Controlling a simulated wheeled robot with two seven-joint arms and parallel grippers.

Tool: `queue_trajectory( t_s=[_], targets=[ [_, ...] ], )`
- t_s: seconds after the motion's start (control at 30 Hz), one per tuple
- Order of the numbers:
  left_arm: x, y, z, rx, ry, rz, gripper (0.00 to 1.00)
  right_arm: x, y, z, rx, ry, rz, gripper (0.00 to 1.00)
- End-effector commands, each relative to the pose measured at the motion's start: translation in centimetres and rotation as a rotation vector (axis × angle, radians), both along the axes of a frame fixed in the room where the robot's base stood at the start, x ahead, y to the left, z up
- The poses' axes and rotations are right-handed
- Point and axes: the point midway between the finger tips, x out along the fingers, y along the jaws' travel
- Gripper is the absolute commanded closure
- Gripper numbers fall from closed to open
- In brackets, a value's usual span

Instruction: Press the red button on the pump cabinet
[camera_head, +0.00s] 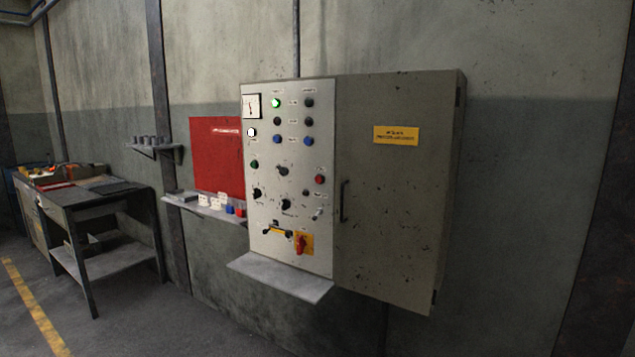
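The pump cabinet (395,240) is a grey-beige metal box on the wall in the middle of the head view, with a control panel (290,220) on its left part. A red button (320,179) sits at the panel's right side, about halfway down. A red rotary switch (301,243) on a yellow plate is lower on the same panel. A green lamp (276,103) glows near the top, and a white lamp (251,132) is lit at the left. Neither of my grippers is in view.
A small shelf (285,279) juts out below the panel. A red board (217,157) and a narrow ledge (188,203) with small items are to the left. A dark workbench (105,195) stands farther left. The floor in front looks clear.

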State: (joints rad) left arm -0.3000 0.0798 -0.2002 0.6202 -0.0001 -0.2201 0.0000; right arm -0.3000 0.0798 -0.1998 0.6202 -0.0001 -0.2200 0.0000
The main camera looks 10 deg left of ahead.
Motion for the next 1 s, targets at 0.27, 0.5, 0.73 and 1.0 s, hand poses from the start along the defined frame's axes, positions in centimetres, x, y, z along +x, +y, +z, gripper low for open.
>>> queue_trajectory(
  t_s=[0.27, 0.5, 0.73, 1.0],
  targets=[
    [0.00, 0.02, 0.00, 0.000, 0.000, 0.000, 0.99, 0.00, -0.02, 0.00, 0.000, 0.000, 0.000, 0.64],
    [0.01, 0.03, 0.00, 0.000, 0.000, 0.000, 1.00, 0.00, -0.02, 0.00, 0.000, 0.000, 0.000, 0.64],
    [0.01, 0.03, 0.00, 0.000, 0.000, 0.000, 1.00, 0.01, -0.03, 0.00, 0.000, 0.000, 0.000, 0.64],
    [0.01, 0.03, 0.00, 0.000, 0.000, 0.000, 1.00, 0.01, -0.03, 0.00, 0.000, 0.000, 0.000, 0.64]
  ],
)
